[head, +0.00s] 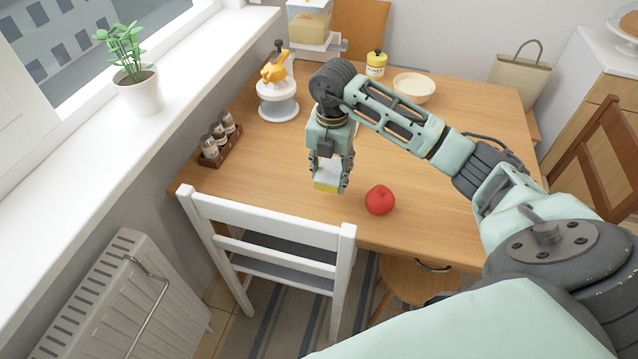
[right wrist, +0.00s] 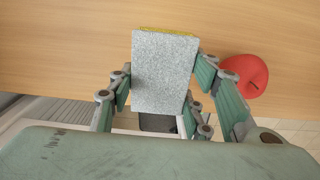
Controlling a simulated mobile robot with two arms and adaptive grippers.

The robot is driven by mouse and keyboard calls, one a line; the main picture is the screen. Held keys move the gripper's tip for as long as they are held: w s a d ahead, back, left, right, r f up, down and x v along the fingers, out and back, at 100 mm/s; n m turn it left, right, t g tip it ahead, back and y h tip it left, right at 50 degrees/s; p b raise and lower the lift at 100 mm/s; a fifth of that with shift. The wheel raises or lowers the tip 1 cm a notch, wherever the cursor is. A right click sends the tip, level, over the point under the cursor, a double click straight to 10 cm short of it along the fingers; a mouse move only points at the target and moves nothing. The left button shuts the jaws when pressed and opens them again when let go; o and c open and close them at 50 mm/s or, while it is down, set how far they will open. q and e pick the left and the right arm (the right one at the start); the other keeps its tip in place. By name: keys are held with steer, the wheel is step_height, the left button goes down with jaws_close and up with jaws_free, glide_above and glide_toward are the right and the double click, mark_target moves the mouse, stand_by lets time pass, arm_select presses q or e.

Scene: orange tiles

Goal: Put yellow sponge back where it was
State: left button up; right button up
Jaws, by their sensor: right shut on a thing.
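The sponge (head: 326,184) is yellow below with a pale upper part, and my right gripper (head: 329,180) is shut on it near the front edge of the wooden table. In the right wrist view the sponge (right wrist: 162,72) shows a grey speckled face with a thin yellow strip at its far edge, between the two fingers. I cannot tell whether the sponge touches the table or hangs just above it. My left gripper is in neither view.
A red apple (head: 379,200) lies just right of the sponge. A white chair (head: 270,245) stands at the table's front edge. A spice rack (head: 220,139), yellow-and-white juicer (head: 277,84), bowl (head: 413,87) and yellow jar (head: 376,64) stand farther off. The table's right part (head: 480,115) is clear.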

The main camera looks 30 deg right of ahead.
mark_target(320, 195)
steer(key=shift+w+a+f, duration=0.4)
steer(key=shift+w+a, duration=0.05)
steer(key=shift+a, duration=0.25)
steer(key=shift+w+a+f, duration=0.2)
steer(key=shift+a+f, duration=0.1)
steer(key=shift+f, duration=0.1)
step_height(320, 195, down, 3)
steer(key=shift+f+p, duration=0.1)
steer(key=shift+p, duration=0.3)
steer(key=shift+f, duration=0.3)
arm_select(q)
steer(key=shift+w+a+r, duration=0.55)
arm_select(e)
steer(key=shift+f, duration=0.2)
steer(key=o, duration=1.2)
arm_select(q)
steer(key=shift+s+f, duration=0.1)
